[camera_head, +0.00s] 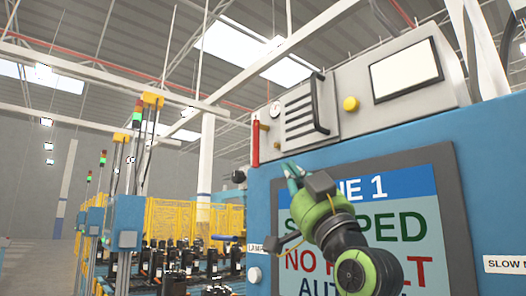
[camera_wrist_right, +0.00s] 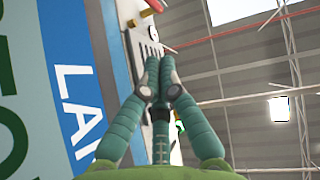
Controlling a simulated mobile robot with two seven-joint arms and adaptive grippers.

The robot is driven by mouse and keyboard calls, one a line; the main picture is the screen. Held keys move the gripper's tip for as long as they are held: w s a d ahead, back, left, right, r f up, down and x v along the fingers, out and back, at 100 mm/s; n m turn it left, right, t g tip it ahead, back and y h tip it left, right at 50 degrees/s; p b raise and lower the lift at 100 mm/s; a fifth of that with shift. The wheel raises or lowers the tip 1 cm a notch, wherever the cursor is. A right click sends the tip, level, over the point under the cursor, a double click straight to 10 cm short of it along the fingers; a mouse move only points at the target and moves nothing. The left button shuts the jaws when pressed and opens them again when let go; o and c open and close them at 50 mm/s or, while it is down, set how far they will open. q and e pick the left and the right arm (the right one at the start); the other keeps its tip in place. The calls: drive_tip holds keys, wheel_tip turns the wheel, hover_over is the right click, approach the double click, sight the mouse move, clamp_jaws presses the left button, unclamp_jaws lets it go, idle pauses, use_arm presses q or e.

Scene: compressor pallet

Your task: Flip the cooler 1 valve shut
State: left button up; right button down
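A red upright lever (camera_head: 256,143) stands at the left end of the grey panel box, above the blue cabinet; a small red part (camera_wrist_right: 154,6) also shows at the top of the right wrist view. No marking readable here names it as the cooler 1 valve. My right gripper (camera_head: 290,169) is right of and below the red lever, apart from it, in front of the top of the line 1 screen. In the right wrist view its teal fingers (camera_wrist_right: 159,62) come together at the tips, with nothing seen between them. My left gripper is not in view.
The blue cabinet (camera_head: 497,190) carries a large screen (camera_head: 428,220) reading stopped. Above are a black slatted vent (camera_head: 303,110), a yellow button (camera_head: 351,104) and a gauge (camera_head: 275,109). A blue handle (camera_head: 226,238) sticks out left of the cabinet. Yellow fencing (camera_head: 170,218) stands behind.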

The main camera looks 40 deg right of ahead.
drive_tip(key=p, duration=0.7)
approach(257, 140)
wheel_tip(257, 140, up, 4)
drive_tip(key=w+p, duration=0.1)
drive_tip(key=w, duration=0.1)
drive_tip(key=w+p, duration=0.1)
drive_tip(key=p, duration=0.1)
drive_tip(key=shift+w+d+f, duration=0.2)
drive_tip(key=shift+w, duration=0.2)
drive_tip(key=shift+s, duration=0.15)
